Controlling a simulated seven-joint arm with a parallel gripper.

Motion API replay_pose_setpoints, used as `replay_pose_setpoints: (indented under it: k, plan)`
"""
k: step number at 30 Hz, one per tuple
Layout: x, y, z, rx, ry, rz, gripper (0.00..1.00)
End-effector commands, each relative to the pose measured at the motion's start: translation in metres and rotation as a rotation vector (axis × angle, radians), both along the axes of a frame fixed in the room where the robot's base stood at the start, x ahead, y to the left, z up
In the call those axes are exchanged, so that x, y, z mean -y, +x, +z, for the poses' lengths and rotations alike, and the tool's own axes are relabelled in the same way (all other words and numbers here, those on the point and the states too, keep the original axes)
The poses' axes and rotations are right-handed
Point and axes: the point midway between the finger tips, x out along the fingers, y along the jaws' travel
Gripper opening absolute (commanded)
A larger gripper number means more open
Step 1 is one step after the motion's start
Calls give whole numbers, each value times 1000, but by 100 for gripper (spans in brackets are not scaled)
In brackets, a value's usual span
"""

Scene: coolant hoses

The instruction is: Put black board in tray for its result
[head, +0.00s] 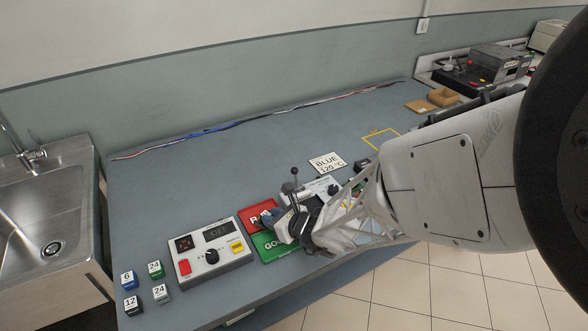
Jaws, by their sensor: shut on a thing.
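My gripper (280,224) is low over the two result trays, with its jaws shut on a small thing. Only a dark bluish bit shows at the fingertips, and I cannot make out whether it is the black board. The red tray (249,215) lies behind the green tray (268,250), and the gripper covers part of both. Their lettering is partly hidden. I cannot tell whether the held thing touches a tray. No black board shows clearly elsewhere.
A grey meter (215,252) reading OFF stands left of the trays. Several numbered blocks (157,268) sit farther left. A lever device (322,186) is right behind my gripper, beside a "BLUE 120 °C" card (327,163). The back of the bench is clear except for cables (230,126).

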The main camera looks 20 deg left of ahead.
Motion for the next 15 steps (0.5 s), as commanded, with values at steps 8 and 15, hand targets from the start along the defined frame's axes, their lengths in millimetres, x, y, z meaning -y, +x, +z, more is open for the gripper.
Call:
replay_pose_setpoints:
  k: [8,15]
  plan:
    - [-23,29,-4,-1,0,0,0]
    - [-30,38,-5,-1,-1,0,0]
